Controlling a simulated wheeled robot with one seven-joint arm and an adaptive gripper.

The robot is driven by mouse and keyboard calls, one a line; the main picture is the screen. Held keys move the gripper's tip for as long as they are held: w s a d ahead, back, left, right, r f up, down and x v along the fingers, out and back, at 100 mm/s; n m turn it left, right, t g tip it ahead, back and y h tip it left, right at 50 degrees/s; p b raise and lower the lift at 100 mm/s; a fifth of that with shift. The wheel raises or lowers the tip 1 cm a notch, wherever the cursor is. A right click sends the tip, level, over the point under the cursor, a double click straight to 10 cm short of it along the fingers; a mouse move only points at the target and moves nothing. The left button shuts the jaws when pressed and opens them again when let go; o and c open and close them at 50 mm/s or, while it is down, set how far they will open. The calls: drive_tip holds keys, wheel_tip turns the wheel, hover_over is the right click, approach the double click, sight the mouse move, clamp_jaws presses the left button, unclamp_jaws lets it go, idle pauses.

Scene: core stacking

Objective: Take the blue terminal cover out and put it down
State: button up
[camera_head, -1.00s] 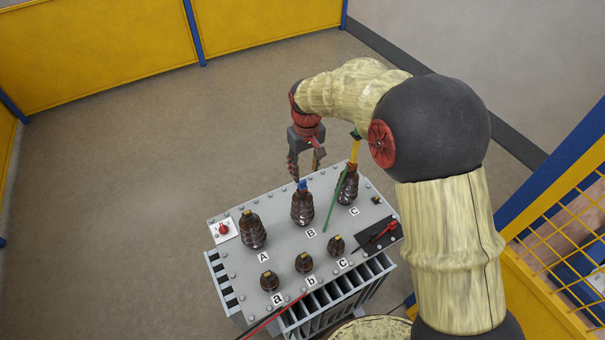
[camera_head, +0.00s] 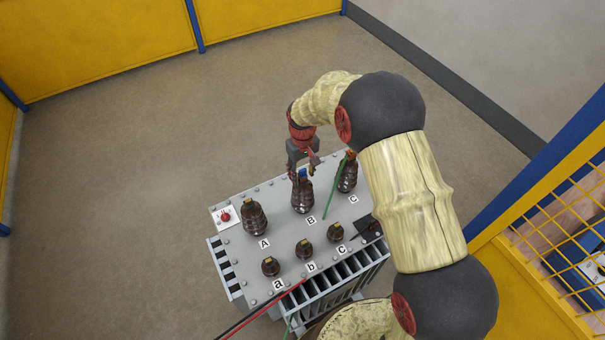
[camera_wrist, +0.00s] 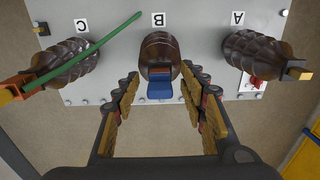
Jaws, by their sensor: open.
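The blue terminal cover (camera_wrist: 160,89) sits on top of the brown bushing B (camera_wrist: 160,50). In the head view the cover (camera_head: 303,174) is a small blue patch at the top of bushing B (camera_head: 303,196), partly close behind the fingers. My gripper (camera_head: 303,172) is open and hangs beside the cover from behind. In the wrist view my gripper (camera_wrist: 160,100) has its two fingers spread, one on each side of the cover, with gaps on both sides. Nothing is held.
Bushings A (camera_head: 254,217) and C (camera_head: 347,178) stand either side of B. A green rod (camera_head: 335,187) leans by C. Smaller bushings, including small b (camera_head: 304,249), stand in front. A red switch (camera_head: 225,216) is at the left. The grey transformer top (camera_head: 285,230) has bare patches.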

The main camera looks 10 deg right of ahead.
drive_tip(key=c, duration=0.3)
drive_tip(key=c, duration=0.7)
clamp_jaws()
